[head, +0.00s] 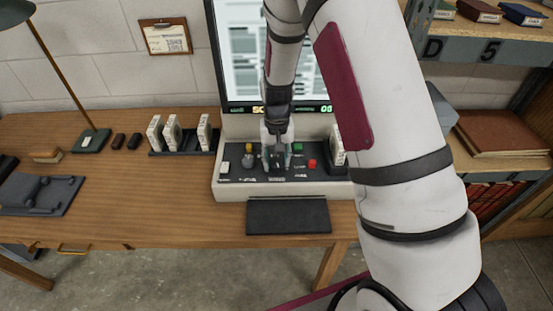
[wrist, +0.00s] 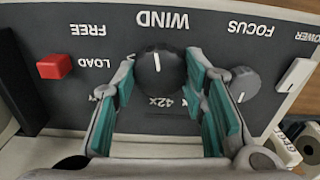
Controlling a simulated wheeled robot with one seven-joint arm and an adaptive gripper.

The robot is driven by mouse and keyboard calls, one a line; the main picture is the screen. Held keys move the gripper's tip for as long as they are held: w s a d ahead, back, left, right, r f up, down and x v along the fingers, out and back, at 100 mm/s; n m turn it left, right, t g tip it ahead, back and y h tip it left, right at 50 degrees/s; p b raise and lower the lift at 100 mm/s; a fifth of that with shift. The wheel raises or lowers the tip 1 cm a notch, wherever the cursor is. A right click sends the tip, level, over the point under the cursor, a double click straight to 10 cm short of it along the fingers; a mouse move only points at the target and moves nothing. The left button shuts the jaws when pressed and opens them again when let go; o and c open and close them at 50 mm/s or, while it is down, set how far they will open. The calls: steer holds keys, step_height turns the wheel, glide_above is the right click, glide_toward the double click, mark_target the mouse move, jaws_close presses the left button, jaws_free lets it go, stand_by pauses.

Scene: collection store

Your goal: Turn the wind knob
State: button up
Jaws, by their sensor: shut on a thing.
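The wind knob (wrist: 160,72) is a dark round knob with a white pointer line, under the printed word WIND in the wrist view. My gripper (wrist: 162,85) has its teal-padded fingers on either side of the knob and is shut on it. In the head view my gripper (head: 275,150) reaches down to the middle of the control panel (head: 235,185), and the knob is mostly hidden there. The pointer line runs nearly straight up and down in the wrist view.
A focus knob (wrist: 243,84) sits close beside my right finger, with a white power switch (wrist: 298,75) beyond it. A red button (wrist: 54,66) is left of the fingers. The screen (head: 245,50) stands behind the panel, and a dark pad (head: 288,216) lies in front.

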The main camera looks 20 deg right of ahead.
mark_target(277, 161)
steer(key=shift+m, duration=1.1)
steer(key=o, duration=1.2)
steer(key=shift+c, duration=0.2)
steer(key=shift+r, duration=0.1)
step_height(277, 161, up, 12)
